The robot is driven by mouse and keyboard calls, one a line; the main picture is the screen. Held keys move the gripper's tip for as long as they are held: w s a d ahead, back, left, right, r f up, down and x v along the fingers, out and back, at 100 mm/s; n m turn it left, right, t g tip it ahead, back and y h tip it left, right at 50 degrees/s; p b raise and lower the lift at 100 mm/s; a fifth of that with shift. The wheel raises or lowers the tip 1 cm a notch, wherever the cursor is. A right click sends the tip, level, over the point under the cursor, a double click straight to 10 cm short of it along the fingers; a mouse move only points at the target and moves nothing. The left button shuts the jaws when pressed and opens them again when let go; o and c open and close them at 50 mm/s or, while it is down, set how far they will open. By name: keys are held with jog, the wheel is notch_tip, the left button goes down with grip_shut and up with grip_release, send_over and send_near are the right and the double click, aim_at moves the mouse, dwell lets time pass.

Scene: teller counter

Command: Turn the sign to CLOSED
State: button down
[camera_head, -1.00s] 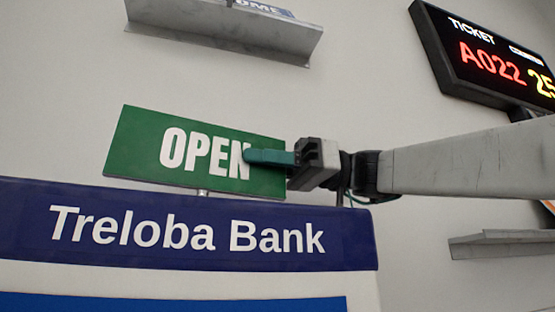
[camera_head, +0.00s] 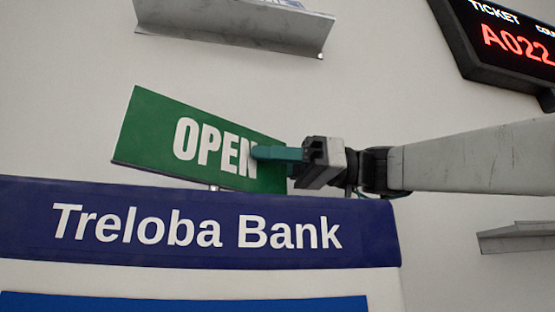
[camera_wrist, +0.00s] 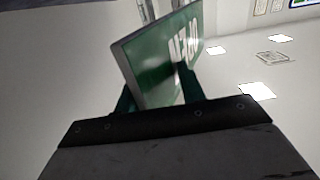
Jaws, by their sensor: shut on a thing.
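The green sign (camera_head: 150,135) with white OPEN lettering stands on a short post above the blue Treloba Bank panel (camera_head: 75,222). Its OPEN face is toward the head camera. My gripper (camera_head: 268,155) reaches in from the right and is shut on the sign's right end, with one teal finger across the face beside the N. In the wrist view the sign (camera_wrist: 160,60) runs edge-on between the two teal fingers (camera_wrist: 158,92), with part of its lettering showing. The far side of the sign is hidden in the head view.
A grey wall shelf (camera_head: 230,30) is above the sign. A ticket display (camera_head: 505,45) reading A022 hangs at the upper right. Another grey shelf (camera_head: 515,238) is at the right below my arm.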

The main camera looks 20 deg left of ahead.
jog(key=shift+a, duration=0.2)
jog(key=c, duration=1.5)
grip_release()
jog(key=shift+a+f, duration=0.1)
jog(key=shift+a, duration=0.2)
jog(key=shift+s, duration=0.15)
jog(key=shift+d, duration=0.1)
jog(key=shift+d, duration=0.1)
jog(key=v, duration=0.7)
jog(key=shift+w+d, duration=0.25)
jog(key=shift+c, duration=0.2)
